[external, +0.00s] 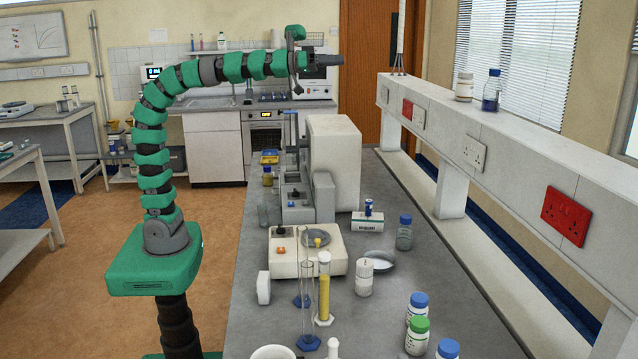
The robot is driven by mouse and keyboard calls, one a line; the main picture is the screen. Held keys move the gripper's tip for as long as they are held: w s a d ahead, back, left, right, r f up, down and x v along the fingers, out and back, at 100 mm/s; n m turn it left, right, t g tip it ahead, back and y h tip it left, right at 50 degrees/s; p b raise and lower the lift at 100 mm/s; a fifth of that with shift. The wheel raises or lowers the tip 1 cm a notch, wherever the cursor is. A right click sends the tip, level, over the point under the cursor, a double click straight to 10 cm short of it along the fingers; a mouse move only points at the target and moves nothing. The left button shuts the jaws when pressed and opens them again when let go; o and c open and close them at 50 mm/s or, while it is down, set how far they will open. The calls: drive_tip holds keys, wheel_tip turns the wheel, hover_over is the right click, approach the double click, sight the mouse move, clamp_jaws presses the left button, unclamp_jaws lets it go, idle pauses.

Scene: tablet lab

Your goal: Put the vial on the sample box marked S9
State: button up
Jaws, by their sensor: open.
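A small white box (367,222) with dark lettering lies on the grey bench; I cannot read an S9 mark on it. A small dark blue item (368,207), possibly the vial, stands upright on top of this box; it is too small to be sure. My gripper (338,60) is at the end of my raised arm, high above the far end of the bench, pointing right. It is open, and nothing shows between its fingers. It is well above and apart from the box.
A large white instrument (333,150) stands behind the box. A balance-like device (306,250), cylinders (324,290), a dish (377,262) and a blue-capped bottle (404,233) are nearby. Several capped bottles stand at the front right. A raised shelf (500,140) with sockets runs along the right.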

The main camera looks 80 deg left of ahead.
drive_tip(key=s+a+g+y, duration=0.1)
drive_tip(key=s+a, duration=0.2)
drive_tip(key=s, duration=0.4)
drive_tip(key=s+a+g+y, duration=0.1)
drive_tip(key=s+a, duration=0.3)
drive_tip(key=s, duration=0.4)
drive_tip(key=shift+s+a+f+m+g+y, duration=0.15)
drive_tip(key=shift+s+f+m+g+y, duration=0.25)
drive_tip(key=shift+y, duration=0.4)
drive_tip(key=shift+w, duration=0.15)
